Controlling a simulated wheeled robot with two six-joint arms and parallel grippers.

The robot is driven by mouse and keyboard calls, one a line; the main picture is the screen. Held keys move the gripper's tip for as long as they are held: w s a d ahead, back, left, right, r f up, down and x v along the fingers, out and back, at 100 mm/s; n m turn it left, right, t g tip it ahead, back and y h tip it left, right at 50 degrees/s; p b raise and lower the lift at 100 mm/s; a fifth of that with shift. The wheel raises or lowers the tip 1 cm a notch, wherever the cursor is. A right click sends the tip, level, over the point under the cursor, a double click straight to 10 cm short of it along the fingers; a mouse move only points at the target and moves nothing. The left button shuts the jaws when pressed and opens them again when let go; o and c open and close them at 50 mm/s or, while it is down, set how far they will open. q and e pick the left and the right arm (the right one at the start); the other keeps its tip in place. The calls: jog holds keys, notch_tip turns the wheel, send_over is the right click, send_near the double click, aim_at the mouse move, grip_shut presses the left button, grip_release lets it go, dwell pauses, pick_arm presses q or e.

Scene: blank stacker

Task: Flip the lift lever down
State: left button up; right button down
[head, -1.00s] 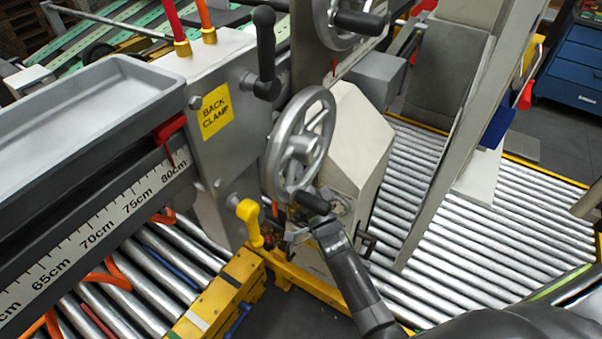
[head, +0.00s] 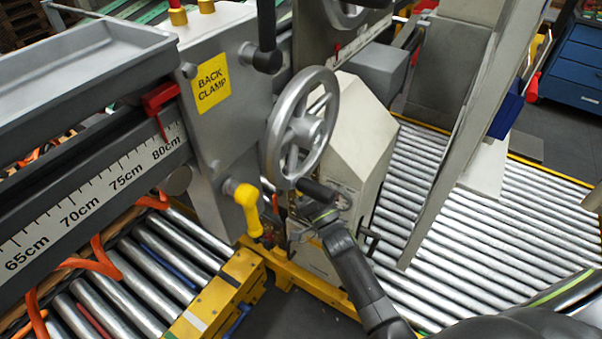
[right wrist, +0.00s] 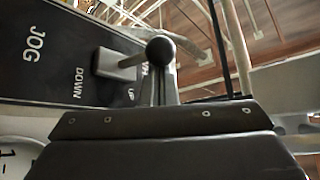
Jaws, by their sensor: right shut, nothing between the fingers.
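In the right wrist view the lift lever is a grey bar (right wrist: 115,64) with a black ball knob (right wrist: 160,51). It stands out from a dark panel (right wrist: 35,75) lettered JOG, DOWN and UP. My right gripper (right wrist: 165,90) is shut and empty, its fingers just below the knob in the picture. I cannot tell whether they touch it. In the head view my right arm reaches in from the lower right to beside the handwheel (head: 300,128). Its fingertips are not clear there, nor can I make out the lift lever. My left gripper is not in view.
The handwheel's black crank handle (head: 318,194) is close to my right arm. A yellow-handled lever (head: 246,200) and the grey BACK CLAMP housing (head: 215,130) stand to the left. Roller conveyor (head: 520,230) spreads out on the right.

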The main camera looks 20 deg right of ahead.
notch_tip(320, 180, down, 2)
jog(key=n+y+b, duration=0.2)
jog(key=n+y, duration=0.1)
jog(key=n, duration=0.1)
jog(key=shift+a, duration=0.1)
jog(key=shift+f+b, duration=0.3)
jog(key=shift+b, duration=0.05)
jog(key=shift+f, duration=0.1)
dwell(0.3)
